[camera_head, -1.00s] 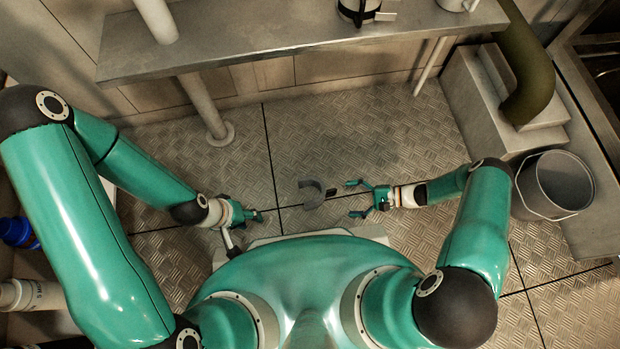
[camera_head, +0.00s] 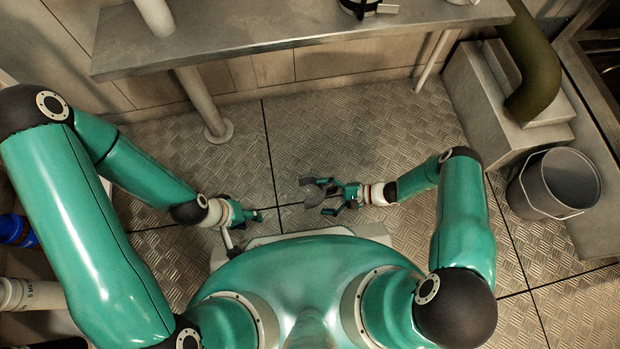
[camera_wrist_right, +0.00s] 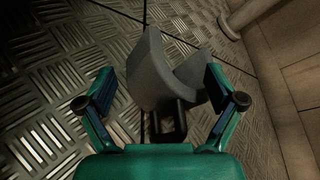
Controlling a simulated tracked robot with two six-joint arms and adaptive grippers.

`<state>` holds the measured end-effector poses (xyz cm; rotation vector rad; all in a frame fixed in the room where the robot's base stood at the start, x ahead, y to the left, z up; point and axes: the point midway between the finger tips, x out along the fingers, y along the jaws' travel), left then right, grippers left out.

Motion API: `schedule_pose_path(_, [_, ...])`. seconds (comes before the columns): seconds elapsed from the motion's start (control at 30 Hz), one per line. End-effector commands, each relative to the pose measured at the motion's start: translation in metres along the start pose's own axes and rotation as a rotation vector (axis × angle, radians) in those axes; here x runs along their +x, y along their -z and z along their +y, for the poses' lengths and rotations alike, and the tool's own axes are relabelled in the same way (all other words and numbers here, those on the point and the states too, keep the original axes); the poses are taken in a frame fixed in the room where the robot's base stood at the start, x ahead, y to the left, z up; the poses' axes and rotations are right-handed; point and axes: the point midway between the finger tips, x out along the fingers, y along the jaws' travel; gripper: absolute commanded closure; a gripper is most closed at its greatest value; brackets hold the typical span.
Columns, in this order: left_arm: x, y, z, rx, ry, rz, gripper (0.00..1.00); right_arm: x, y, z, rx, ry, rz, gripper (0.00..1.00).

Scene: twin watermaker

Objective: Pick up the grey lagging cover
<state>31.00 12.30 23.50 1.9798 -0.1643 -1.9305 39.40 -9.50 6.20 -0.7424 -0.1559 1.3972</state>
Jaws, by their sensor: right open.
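The grey lagging cover (camera_head: 309,190) is a curved, open half-shell on the checker-plate floor in front of me, partly hidden by my right gripper in the head view. In the right wrist view the cover (camera_wrist_right: 160,75) lies between the open fingers, with a dark handle-like loop (camera_wrist_right: 168,122) on its near side. My right gripper (camera_head: 322,196) is open around the near part of the cover; I cannot tell whether a finger touches it. My left gripper (camera_head: 256,215) is low at the left, apart from the cover, and its jaw opening is too small to judge.
A grey bucket (camera_head: 556,186) with a wire handle stands at the right. A metal bench (camera_head: 270,30) on a pipe leg (camera_head: 200,105) runs along the back. A thick olive pipe (camera_head: 535,75) stands on a plinth at the right. The floor behind the cover is clear.

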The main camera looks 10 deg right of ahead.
Motion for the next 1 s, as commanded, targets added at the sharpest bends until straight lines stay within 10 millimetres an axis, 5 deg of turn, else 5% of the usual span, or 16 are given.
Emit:
schedule_pose_path(0.07, [-0.0002, 0.0000, 0.0001, 0.000, 0.000, 0.000, 0.60, -0.0003, -0.0001, 0.0000, 0.000, 0.000, 0.000, 0.09])
schedule_pose_path(0.6, [0.0001, 0.0001, -0.0001, 0.000, 0.000, 0.000, 0.60, 0.0004, 0.0000, 0.0031, 0.004, -0.005, 0.001, 0.99])
schedule_pose_path(1.0, [-0.0007, 0.0000, 0.0003, 0.000, 0.000, 0.000, 0.60, 0.0008, -0.0024, 0.0034, 0.007, -0.005, -0.003, 1.00])
